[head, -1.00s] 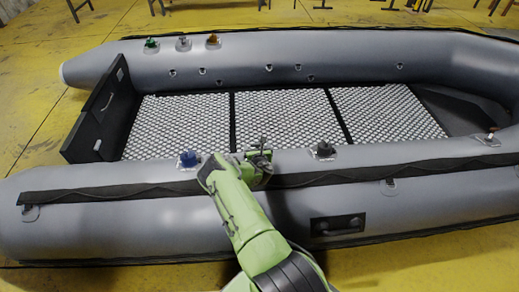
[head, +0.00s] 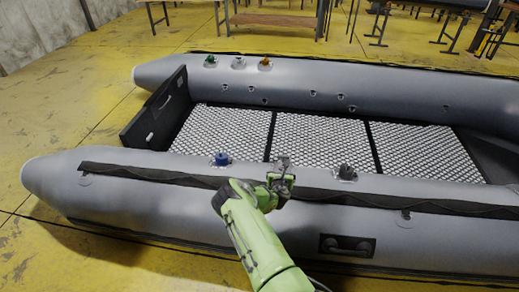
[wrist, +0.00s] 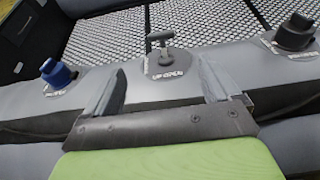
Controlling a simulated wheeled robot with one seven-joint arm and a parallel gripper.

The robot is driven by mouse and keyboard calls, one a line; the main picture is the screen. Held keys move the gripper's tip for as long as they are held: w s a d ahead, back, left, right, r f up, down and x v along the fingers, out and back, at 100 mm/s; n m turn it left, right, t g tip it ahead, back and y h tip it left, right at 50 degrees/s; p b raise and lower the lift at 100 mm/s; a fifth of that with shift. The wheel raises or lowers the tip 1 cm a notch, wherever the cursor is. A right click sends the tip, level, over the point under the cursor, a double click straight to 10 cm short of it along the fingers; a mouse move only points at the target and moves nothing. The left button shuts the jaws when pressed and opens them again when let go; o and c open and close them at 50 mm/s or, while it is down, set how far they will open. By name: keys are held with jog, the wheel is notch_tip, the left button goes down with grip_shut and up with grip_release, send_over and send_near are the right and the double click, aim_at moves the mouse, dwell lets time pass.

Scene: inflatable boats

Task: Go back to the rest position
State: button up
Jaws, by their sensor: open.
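My gripper (head: 281,176) is at the end of my green arm, over the near tube of the grey inflatable boat (head: 130,201). In the wrist view my gripper (wrist: 162,88) is open, its two fingers apart with nothing between them. Just beyond the fingertips, a grey T-shaped valve handle (wrist: 160,39) stands on a pad on the tube. A blue valve cap (head: 222,158) is to the left of my gripper, and it also shows in the wrist view (wrist: 57,72). A black cap (head: 346,172) is to the right, also in the wrist view (wrist: 296,32).
Green (head: 210,60), white (head: 238,62) and orange (head: 264,63) caps sit on the far tube. The boat floor (head: 318,141) has textured panels. A dark transom board (head: 158,110) is at the left. Tables (head: 275,19) stand behind. Yellow floor is free at the left.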

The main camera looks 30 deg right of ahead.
notch_tip(320, 180, up, 17)
jog(key=a+m+g+p, duration=0.2)
jog(key=m+g+p, duration=0.1)
jog(key=m, duration=0.8)
jog(key=s+a+r+m+y+p, duration=0.1)
jog(key=s+a+r+m, duration=0.25)
jog(key=r, duration=0.25)
jog(key=s+a+r+m+g+y+p, duration=0.1)
jog(key=s+a+r+m+y+p, duration=0.15)
jog(key=a+r, duration=0.3)
jog(key=s+a+r+m+y, duration=0.1)
jog(key=s+a+r+m, duration=0.1)
jog(key=a+r+m, duration=0.3)
jog(key=s+a+r+m+y+p, duration=0.3)
jog(key=s+a+r, duration=0.8)
jog(key=r, duration=0.1)
jog(key=s+a+r+m+y+p, duration=0.1)
jog(key=s+a, duration=0.2)
jog(key=s, duration=0.4)
jog(key=s+a+r+m+p, duration=0.1)
jog(key=s+a, duration=0.3)
jog(key=s, duration=0.4)
jog(key=shift+s+a+r+m+g+y, duration=0.15)
jog(key=shift+a+r+m+g+y, duration=0.15)
jog(key=shift+r+y, duration=0.1)
